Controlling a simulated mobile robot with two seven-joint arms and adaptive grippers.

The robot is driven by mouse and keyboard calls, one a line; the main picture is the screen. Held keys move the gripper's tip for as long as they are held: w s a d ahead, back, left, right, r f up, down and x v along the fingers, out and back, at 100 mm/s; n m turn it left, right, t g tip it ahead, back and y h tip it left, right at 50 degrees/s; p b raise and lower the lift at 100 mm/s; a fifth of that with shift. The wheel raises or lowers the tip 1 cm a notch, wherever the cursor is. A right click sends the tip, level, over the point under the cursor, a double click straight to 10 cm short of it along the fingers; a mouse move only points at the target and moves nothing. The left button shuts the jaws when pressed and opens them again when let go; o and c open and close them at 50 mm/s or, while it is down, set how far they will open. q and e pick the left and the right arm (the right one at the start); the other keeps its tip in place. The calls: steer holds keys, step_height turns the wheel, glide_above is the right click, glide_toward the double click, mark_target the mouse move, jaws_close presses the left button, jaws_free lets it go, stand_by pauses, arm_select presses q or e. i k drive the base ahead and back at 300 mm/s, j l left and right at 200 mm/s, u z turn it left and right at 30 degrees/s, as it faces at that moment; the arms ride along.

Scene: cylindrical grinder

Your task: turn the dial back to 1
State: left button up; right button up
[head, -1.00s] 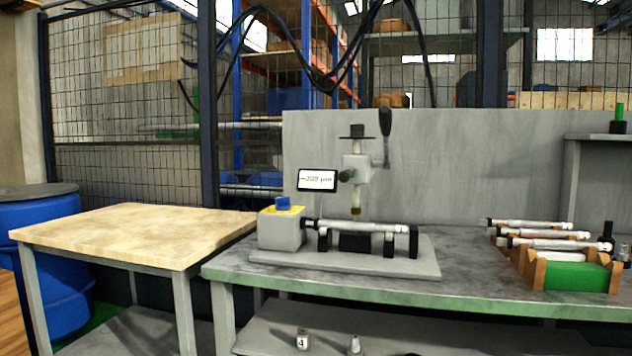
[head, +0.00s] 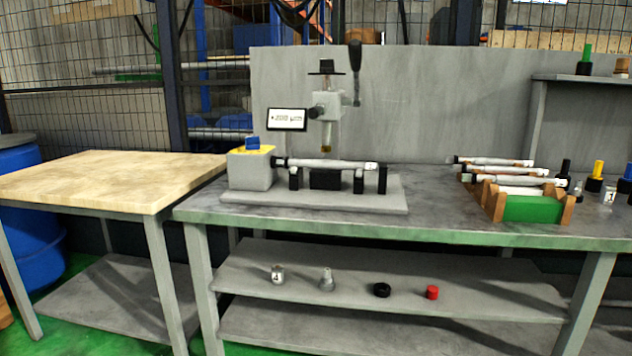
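A blue dial (head: 252,143) sits on the yellow top of a grey box (head: 250,170) at the left end of the grinder base (head: 315,200). Its markings are too small to read. A silver shaft (head: 330,164) lies level on supports to the right of the box. A small display (head: 286,119) above seems to read about 200 µm, with an unclear sign. The grinder head with a black-handled lever (head: 355,60) stands behind the shaft. Neither of my grippers is in view.
A wooden-topped table (head: 100,182) stands left, mostly bare. On the right, several shafts rest on a green-fronted rack (head: 530,208); coloured-topped items stand beside it. The lower shelf (head: 350,265) holds several small parts, including a red one (head: 432,292). A grey panel (head: 440,100) stands behind.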

mark_target(251, 142)
steer(key=k+l, duration=0.1)
steer(key=k, duration=0.35)
steer(key=i+l+z, duration=0.25)
steer(key=i, duration=0.15)
steer(key=i+z, duration=0.25)
steer(key=i, duration=0.15)
steer(key=i+j+z, duration=0.4)
steer(key=j, duration=0.25)
steer(key=j+z, duration=0.2)
steer(key=i+j, duration=0.05)
steer(key=j, duration=0.05)
